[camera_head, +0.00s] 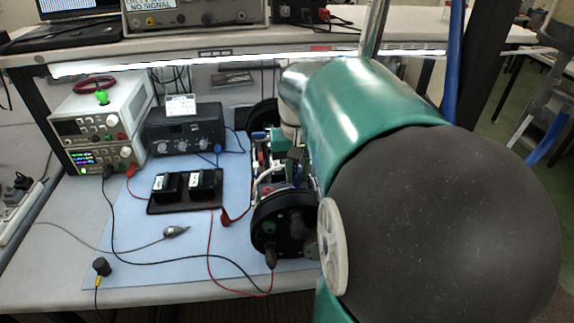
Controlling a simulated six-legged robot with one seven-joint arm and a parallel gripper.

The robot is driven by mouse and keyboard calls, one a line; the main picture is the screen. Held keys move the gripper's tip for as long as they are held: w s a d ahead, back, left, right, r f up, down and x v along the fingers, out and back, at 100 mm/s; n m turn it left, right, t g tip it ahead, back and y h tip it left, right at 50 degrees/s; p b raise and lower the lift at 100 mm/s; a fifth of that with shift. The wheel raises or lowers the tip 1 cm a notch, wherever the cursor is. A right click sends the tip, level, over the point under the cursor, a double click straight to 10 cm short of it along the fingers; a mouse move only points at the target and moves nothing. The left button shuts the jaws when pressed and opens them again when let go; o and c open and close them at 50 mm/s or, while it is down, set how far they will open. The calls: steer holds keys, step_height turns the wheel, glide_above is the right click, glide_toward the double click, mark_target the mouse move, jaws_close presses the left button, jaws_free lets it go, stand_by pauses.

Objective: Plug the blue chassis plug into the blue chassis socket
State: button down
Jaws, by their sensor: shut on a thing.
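My gripper (293,152) points down over the wheeled chassis, mostly hidden behind my green and black arm. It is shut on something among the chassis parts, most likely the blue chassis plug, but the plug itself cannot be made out. A blue lead (236,142) runs from the dark grey box toward the chassis. The chassis (262,175) stands on the blue mat, with a large black wheel (283,224) at its near end. The blue chassis socket cannot be made out. Whether plug and socket touch cannot be told.
The dark grey box (184,128) and stacked light instruments (100,125) stand at left. A black tray (185,190) lies on the blue mat (140,262). Red and black leads (185,258) cross the mat near the chassis. A shelf (180,45) overhangs the back.

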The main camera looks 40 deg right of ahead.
steer(key=shift+f, duration=0.25)
steer(key=c, duration=1.2)
jaws_free()
step_height(320, 180, up, 14)
steer(key=shift+f, duration=0.1)
steer(key=s+a+f+n+t, duration=0.1)
steer(key=a+f+n+t, duration=0.1)
steer(key=a+f, duration=0.2)
steer(key=s+a+f+n+t, duration=0.1)
steer(key=a+f, duration=0.3)
steer(key=a, duration=0.7)
steer(key=s+a+f+n+t, duration=0.2)
steer(key=a+f+n, duration=0.1)
steer(key=a, duration=0.5)
steer(key=shift+s+f+n+t, duration=0.3)
steer(key=shift+f+n, duration=0.1)
